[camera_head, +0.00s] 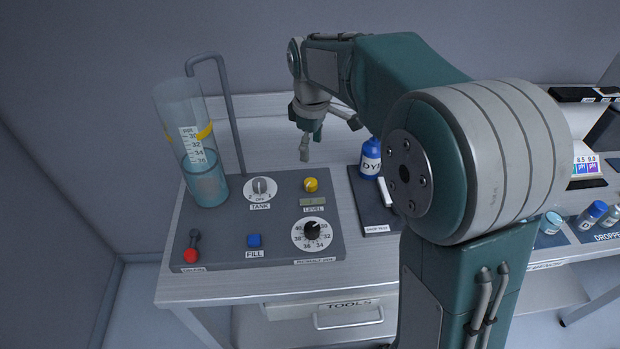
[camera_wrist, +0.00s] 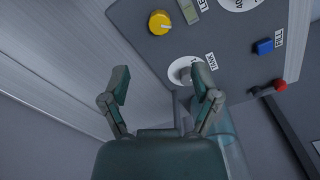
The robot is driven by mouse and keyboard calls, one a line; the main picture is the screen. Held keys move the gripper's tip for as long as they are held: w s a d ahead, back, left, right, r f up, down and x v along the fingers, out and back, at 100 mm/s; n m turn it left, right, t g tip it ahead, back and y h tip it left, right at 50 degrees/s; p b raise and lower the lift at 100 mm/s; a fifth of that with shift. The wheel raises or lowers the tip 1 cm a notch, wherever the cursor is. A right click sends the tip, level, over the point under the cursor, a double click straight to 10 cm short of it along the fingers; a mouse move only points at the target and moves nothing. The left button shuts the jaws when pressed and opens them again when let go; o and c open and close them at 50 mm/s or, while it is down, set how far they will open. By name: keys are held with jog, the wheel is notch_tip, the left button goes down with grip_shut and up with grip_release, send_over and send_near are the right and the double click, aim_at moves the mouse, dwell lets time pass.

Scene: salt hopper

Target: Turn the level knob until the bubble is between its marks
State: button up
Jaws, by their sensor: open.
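The yellow level knob (camera_head: 311,184) stands on the grey control panel (camera_head: 215,255), above the LEVEL label. The small greenish level window (camera_head: 312,201) lies between knob and label; its bubble and marks are too small to make out. In the wrist view the yellow knob (camera_wrist: 160,23) is near the top, beyond my fingertips, and the level window (camera_wrist: 188,10) is beside it. My gripper (camera_head: 318,140) is above the panel's back edge, behind and above the knob. In the wrist view my gripper (camera_wrist: 163,85) is open, with nothing between its fingers.
A clear cylinder (camera_head: 205,165) and bent pipe (camera_head: 228,110) rise at the panel's left. The TANK knob (camera_head: 260,187), blue FILL button (camera_head: 254,240), red-tipped lever (camera_head: 191,254) and black dial (camera_head: 312,231) share the panel. A blue DYE bottle (camera_head: 371,157) stands to the right.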

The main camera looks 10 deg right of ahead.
aim_at(310, 182)
notch_tip(310, 182, down, 11)
jog(key=shift+w, duration=0.1)
dwell(0.4)
grip_shut()
